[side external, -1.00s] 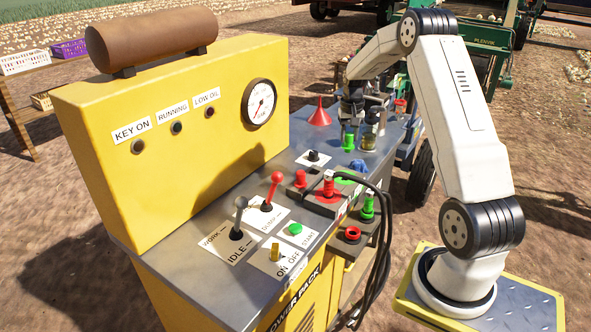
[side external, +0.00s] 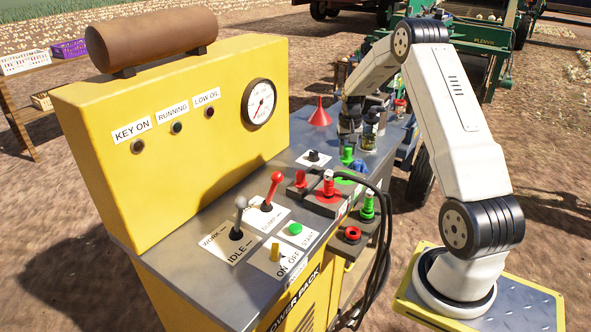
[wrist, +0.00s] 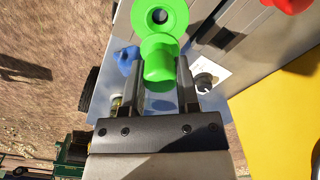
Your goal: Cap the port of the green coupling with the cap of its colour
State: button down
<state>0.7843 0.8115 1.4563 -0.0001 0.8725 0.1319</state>
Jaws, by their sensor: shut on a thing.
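My gripper (wrist: 162,85) is shut on the green cap (wrist: 158,62), which sits between the two fingertips. In the side view the gripper (side external: 348,138) and the held green cap (side external: 347,155) are above the panel top. The green coupling's port (wrist: 160,15) shows in the wrist view as a green disc with a dark round hole, just beyond the cap. The cap overlaps the disc's near edge and is not over the hole. In the side view the green disc (side external: 344,179) lies lower and closer to the camera than the cap, partly hidden.
A blue piece (wrist: 127,58) stands left of the cap in the wrist view. Red fittings (side external: 328,185) and black hoses (side external: 382,240) stand near the green disc. A red funnel (side external: 319,113) and a jar (side external: 368,138) stand farther back. The yellow gauge panel (side external: 190,120) rises alongside.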

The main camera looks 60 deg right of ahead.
aim_at(346, 159)
jog(key=shift+f, duration=2.05)
jog(key=shift+f, duration=1.15)
dwell(1.8)
dwell(0.4)
grip_release()
jog(key=shift+r, duration=0.2)
dwell(0.3)
jog(key=shift+r, duration=3.3)
